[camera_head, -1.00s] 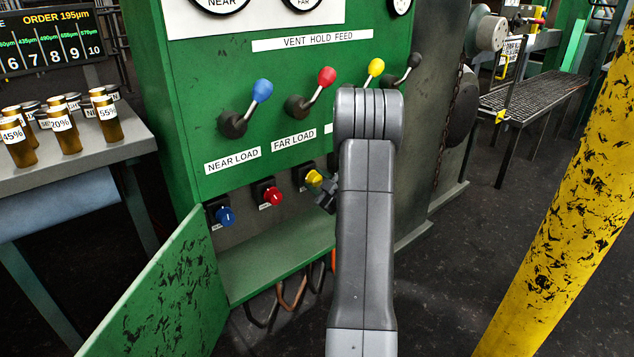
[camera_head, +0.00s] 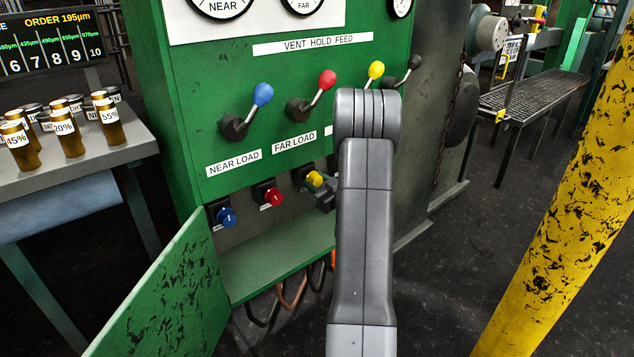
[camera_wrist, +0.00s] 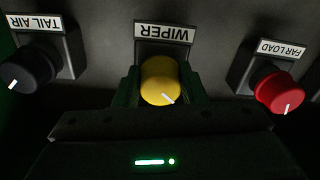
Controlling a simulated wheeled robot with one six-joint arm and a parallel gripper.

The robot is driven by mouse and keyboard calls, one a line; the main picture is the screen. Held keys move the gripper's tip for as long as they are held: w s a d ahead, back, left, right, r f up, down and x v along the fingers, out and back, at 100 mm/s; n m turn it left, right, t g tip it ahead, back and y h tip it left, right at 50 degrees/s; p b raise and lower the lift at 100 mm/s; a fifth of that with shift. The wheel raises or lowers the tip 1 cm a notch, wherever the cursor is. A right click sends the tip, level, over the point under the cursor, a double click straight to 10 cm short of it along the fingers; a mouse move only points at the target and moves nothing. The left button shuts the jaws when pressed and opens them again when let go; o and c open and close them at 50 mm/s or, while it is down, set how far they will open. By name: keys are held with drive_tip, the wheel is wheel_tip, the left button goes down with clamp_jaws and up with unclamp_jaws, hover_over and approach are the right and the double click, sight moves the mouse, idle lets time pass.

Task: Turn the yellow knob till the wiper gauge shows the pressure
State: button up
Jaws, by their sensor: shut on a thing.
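The yellow knob (camera_wrist: 160,82) sits under the WIPER label (camera_wrist: 164,34) in the wrist view, which shows the panel upside down. Its white mark points toward the lower right there. My gripper (camera_wrist: 162,95) is shut on the yellow knob, with one finger on each side of it. In the head view the yellow knob (camera_head: 315,179) shows at the right of the knob row, and my gripper (camera_head: 322,190) reaches it from the right, partly hidden by my arm.
The red FAR LOAD knob (camera_wrist: 280,92) and the black TAIL AIR knob (camera_wrist: 30,70) flank the yellow one. A blue knob (camera_head: 226,217) is farther left. Levers stand above. An open green door (camera_head: 165,285) is at lower left, a yellow post (camera_head: 560,180) at right.

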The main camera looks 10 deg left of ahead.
drive_tip(key=o, duration=1)
drive_tip(key=p+v, duration=0.2)
drive_tip(key=v, duration=1.1)
drive_tip(key=shift+s+d+p, duration=0.25)
drive_tip(key=shift+s+p, duration=0.05)
drive_tip(key=b+x, duration=0.2)
drive_tip(key=x, duration=1.2)
drive_tip(key=shift+d+b, duration=0.1)
drive_tip(key=shift+b, duration=0.25)
